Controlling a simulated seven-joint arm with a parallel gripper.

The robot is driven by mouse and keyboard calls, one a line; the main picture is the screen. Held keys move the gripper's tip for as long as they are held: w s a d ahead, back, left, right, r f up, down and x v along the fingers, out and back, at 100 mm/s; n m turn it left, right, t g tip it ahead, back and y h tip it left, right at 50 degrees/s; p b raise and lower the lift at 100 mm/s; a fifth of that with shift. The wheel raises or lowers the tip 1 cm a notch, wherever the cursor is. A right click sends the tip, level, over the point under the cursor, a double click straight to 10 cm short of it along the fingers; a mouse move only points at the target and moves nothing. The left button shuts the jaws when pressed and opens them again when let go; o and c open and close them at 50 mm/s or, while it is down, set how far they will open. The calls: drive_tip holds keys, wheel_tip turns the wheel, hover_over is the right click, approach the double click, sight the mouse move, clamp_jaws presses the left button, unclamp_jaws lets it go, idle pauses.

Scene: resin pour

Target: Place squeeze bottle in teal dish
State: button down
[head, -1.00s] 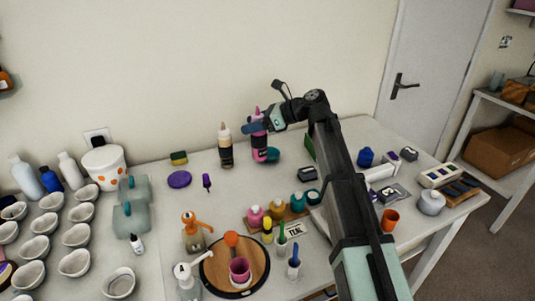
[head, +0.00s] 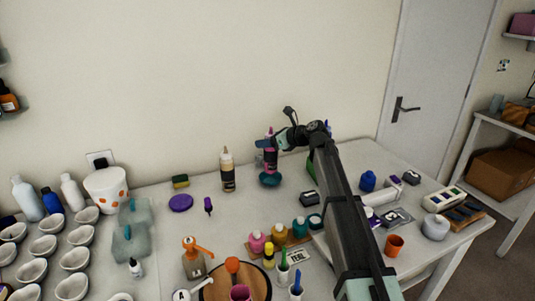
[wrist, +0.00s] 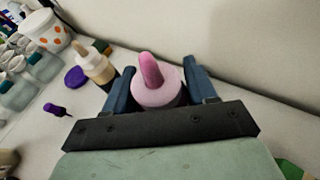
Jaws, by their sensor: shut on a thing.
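The squeeze bottle (head: 271,158) is pink with a dark label and a pink nozzle. My gripper (head: 269,144) is shut on it near its top. The bottle is upright. The teal dish (head: 270,181) is directly below the bottle in the head view, at the back of the table. The bottle's base meets the dish in the picture; I cannot tell whether it touches or hangs just above. In the wrist view the bottle's pink top (wrist: 158,85) sits between the two blue fingers, and the dish is hidden there.
A similar bottle with a beige tip (head: 227,170) stands close on the left. A purple lid (head: 181,203) and a yellow-green sponge (head: 180,181) lie further left. A green block (head: 312,168) is on the right. Small paint bottles (head: 279,233) stand in front.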

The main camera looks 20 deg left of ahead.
sight(268, 151)
drive_tip(key=shift+f, duration=2.3)
drive_tip(key=shift+c, duration=1.7)
unclamp_jaws()
drive_tip(key=shift+s+d+r, duration=0.1)
drive_tip(key=shift+d+r, duration=0.1)
drive_tip(key=shift+d, duration=0.05)
drive_tip(key=v, duration=1.1)
drive_tip(key=shift+d, duration=0.2)
